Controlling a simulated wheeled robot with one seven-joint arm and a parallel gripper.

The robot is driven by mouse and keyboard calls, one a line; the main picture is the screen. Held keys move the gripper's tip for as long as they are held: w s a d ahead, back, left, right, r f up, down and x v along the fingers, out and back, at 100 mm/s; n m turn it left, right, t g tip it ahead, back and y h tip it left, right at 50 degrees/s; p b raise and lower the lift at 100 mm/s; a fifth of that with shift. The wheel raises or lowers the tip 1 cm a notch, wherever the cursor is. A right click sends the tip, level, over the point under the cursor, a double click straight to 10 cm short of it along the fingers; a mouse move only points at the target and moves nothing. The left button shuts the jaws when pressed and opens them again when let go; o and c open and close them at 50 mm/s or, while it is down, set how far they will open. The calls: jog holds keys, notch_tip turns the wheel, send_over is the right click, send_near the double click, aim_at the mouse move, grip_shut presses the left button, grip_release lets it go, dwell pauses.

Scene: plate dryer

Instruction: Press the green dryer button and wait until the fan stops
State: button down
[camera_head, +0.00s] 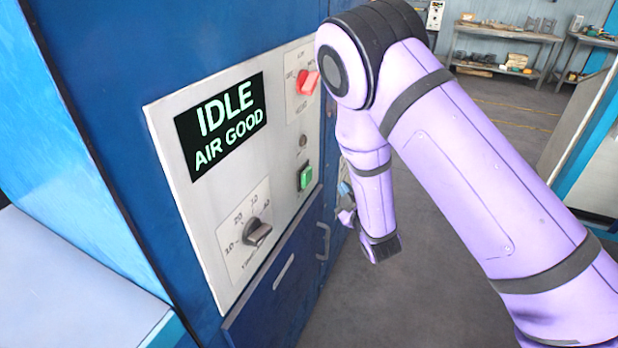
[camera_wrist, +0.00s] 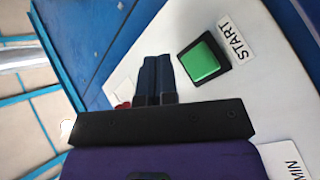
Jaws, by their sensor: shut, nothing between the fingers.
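The green button (camera_head: 306,177) sits in a dark square housing on the light control panel (camera_head: 215,215). In the wrist view, the green button (camera_wrist: 203,62) is next to a label reading START (camera_wrist: 236,40). My gripper (camera_wrist: 157,62) is shut and empty. In the wrist view, its dark fingers show just left of the button, apart from it in the picture; I cannot tell the gap in depth. In the head view, the gripper is small and partly hidden near the cabinet's right edge. The display (camera_head: 222,125) reads IDLE, AIR GOOD.
A red selector knob (camera_head: 307,81) is above the button, and a dark timer dial (camera_head: 257,232) is at the lower left. A handle (camera_head: 323,241) sticks out from the blue cabinet (camera_head: 100,70) below. Open grey floor (camera_head: 440,290) lies to the right.

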jog(key=w+a, duration=0.2)
jog(key=a, duration=0.4)
jog(key=shift+w+a, duration=0.1)
dwell(2.0)
jog(key=shift+w+a, duration=0.1)
jog(key=shift+a, duration=0.2)
jog(key=shift+w+a, duration=0.2)
jog(key=shift+a, duration=0.3)
dwell(0.8)
jog(key=shift+d, duration=0.2)
jog(key=shift+s+d, duration=0.35)
jog(key=shift+d, duration=0.35)
jog(key=shift+d, duration=0.1)
jog(key=shift+s+d, duration=0.3)
jog(key=shift+d, duration=0.45)
jog(key=shift+s+d, duration=0.25)
jog(key=shift+d, duration=0.5)
jog(key=shift+s+d, duration=0.3)
jog(key=shift+d, duration=0.45)
jog(key=shift+r, duration=0.1)
